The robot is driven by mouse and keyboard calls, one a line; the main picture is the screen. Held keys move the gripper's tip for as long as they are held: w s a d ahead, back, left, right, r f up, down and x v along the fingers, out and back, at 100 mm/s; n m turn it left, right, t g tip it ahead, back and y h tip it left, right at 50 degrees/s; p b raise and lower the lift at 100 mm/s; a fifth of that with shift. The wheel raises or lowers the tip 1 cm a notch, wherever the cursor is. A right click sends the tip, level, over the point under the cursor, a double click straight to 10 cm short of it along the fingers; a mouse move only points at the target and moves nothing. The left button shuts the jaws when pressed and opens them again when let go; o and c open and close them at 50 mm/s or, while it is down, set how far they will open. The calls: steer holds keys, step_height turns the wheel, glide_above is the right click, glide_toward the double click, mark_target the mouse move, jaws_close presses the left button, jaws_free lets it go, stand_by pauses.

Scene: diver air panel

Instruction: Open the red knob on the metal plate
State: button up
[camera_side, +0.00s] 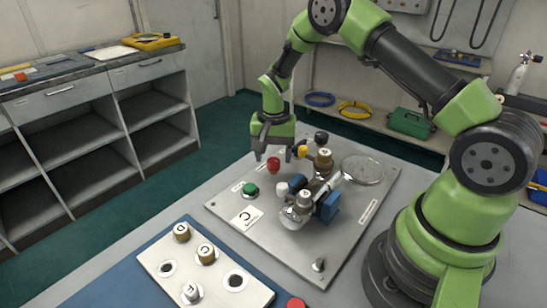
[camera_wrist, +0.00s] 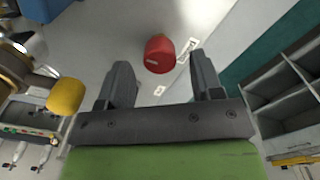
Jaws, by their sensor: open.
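The red knob (camera_side: 273,164) stands on the metal plate (camera_side: 290,245), near its far left edge. In the wrist view the red knob (camera_wrist: 159,54) lies ahead of the jaws, between their lines and a little beyond the fingertips. My gripper (camera_side: 273,150) is above the plate with its fingers pointing down near the knob. In the wrist view my gripper (camera_wrist: 160,75) is open, with nothing between its two fingers. Whether a finger touches the knob cannot be told from the side view.
A yellow knob (camera_wrist: 66,96) is close outside the left finger in the wrist view. A green knob (camera_side: 250,189), a brass fitting (camera_side: 323,162) and a blue clamp block (camera_side: 326,207) are also on the plate. A white board with labelled caps (camera_side: 205,270) lies in front.

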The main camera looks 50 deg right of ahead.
steer(key=shift+f, duration=0.75)
steer(key=c, duration=0.9)
